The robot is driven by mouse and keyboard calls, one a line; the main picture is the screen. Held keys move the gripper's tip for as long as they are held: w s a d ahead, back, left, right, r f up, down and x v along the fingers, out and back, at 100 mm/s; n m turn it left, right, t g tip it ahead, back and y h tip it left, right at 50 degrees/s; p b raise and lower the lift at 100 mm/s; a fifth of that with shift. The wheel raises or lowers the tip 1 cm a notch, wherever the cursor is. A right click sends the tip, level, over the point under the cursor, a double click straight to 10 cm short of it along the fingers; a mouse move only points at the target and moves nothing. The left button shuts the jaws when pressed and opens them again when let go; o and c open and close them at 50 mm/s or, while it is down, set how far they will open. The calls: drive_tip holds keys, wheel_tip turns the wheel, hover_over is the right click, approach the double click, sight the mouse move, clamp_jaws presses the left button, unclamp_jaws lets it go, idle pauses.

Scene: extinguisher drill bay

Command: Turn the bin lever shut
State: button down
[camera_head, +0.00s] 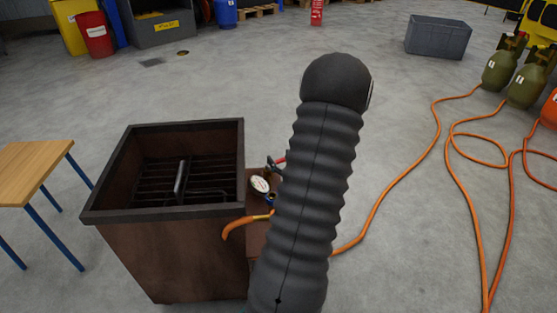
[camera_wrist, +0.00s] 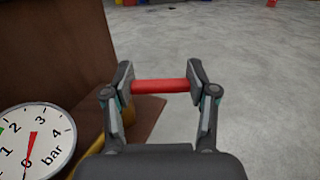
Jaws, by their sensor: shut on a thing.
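The bin (camera_head: 170,250) is a brown, open-topped metal box with a grate inside, at the left of the head view. Its wall (camera_wrist: 60,50) fills the left of the wrist view. The red bin lever (camera_wrist: 160,86) lies level across the wrist view between my gripper's two fingers. My gripper (camera_wrist: 160,84) is shut on the lever, one pad at each end. In the head view a bit of red (camera_head: 280,160) shows beside my arm, which hides most of the lever and gripper. A round pressure gauge (camera_wrist: 35,140) sits beside the bin, its red needle near 0.
An orange hose (camera_head: 385,210) runs from the bin's fitting across the floor to green gas cylinders (camera_head: 500,70) at the right. A wooden table (camera_head: 30,170) stands at the left. A grey crate (camera_head: 438,37) stands at the back right. Floor behind the bin is mostly clear.

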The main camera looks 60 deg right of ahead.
idle(0.4)
drive_tip(key=shift+c, duration=1.5)
unclamp_jaws()
drive_tip(key=v, duration=0.7)
drive_tip(key=shift+s+a, duration=0.2)
